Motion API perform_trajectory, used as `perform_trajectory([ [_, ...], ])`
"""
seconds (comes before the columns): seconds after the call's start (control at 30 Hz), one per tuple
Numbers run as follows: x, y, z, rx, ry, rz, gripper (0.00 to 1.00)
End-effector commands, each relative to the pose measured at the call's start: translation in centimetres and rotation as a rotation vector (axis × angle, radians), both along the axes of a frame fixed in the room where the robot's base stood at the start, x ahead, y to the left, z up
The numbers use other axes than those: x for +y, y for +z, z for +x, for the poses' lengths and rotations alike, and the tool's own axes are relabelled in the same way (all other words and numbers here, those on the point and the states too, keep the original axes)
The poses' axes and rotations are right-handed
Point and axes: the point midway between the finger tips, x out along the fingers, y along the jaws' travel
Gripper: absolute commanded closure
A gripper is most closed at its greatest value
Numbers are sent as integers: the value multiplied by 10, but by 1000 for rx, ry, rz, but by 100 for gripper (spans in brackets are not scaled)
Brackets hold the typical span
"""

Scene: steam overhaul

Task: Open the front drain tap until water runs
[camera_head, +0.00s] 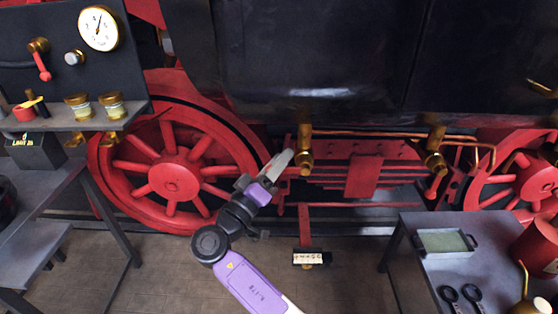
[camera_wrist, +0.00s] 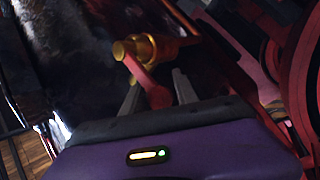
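A brass drain tap (camera_head: 305,155) hangs under the black cylinder, left of a second brass tap (camera_head: 436,155) with a red lever (camera_head: 432,188). I cannot tell from the pictures which one is named front. My gripper (camera_head: 281,162) is just left of the left tap. In the wrist view a brass tap (camera_wrist: 150,46) with a red lever (camera_wrist: 150,84) lies ahead. The lever's lower end is between my two fingers (camera_wrist: 157,92), which look apart, with space beside it. Whether either finger touches it is unclear. No running water shows at either tap.
A red spoked wheel (camera_head: 172,180) stands behind my arm. A copper pipe (camera_head: 375,134) runs between the taps. A side table (camera_head: 420,262) with a tray (camera_head: 446,241) is at right, a bench (camera_head: 60,185) at left.

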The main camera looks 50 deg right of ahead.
Motion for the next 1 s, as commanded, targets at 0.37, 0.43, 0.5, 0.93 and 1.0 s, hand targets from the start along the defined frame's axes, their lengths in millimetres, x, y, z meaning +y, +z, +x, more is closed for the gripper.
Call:
perform_trajectory([
  [0.37,0,0,0,-1,2,0,100],
  [0.43,0,0,0,0,2,1,100],
  [0.5,0,0,0,0,2,1,100],
  [0.93,0,-1,0,0,3,1,100],
  [1.0,0,-1,0,0,3,1,100],
])
